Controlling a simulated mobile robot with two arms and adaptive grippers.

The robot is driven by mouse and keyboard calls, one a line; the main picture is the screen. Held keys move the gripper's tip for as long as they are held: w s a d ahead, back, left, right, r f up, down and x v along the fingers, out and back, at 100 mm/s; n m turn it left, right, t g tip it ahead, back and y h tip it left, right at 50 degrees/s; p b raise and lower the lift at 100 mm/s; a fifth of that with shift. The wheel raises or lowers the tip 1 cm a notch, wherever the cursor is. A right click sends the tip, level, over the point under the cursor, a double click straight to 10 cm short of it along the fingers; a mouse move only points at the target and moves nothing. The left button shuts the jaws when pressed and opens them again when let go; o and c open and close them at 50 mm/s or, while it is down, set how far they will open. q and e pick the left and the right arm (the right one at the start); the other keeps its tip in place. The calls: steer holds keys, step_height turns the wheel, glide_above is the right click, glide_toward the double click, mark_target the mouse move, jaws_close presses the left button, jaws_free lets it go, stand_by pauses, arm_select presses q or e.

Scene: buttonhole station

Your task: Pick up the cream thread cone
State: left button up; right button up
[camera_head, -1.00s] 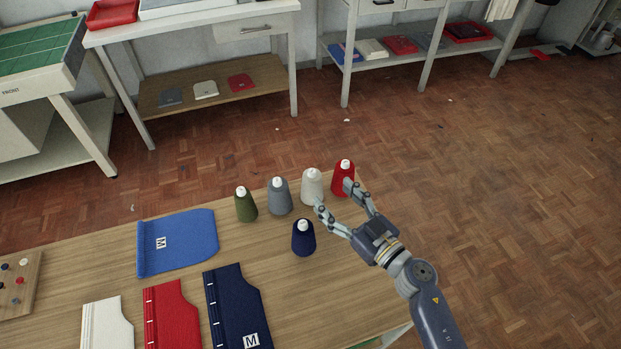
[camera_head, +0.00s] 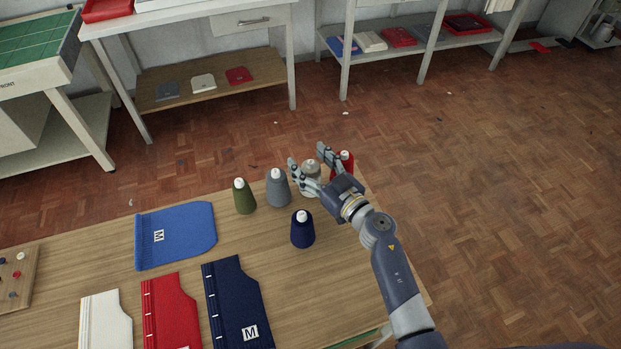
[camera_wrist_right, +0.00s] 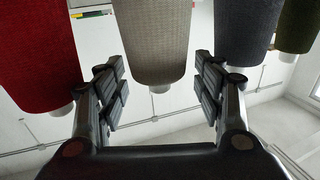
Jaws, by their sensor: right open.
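The cream thread cone (camera_head: 311,169) stands on the wooden table near its far right corner, partly hidden by my right gripper (camera_head: 309,163). The gripper is open, with one finger on each side of the cone's upper part. In the right wrist view, the cream cone (camera_wrist_right: 153,40) hangs upside down in the picture, between the open fingers (camera_wrist_right: 160,90), with gaps visible on both sides. My left gripper is not in view.
A red cone (camera_head: 345,160) stands close on the right and a grey cone (camera_head: 278,188) close on the left. A green cone (camera_head: 244,196) and a navy cone (camera_head: 302,230) stand nearby. Folded garment pieces, such as the blue one (camera_head: 185,232), lie left.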

steer(key=shift+d, duration=0.1)
jaws_close()
steer(key=shift+r, duration=0.1)
stand_by(0.4)
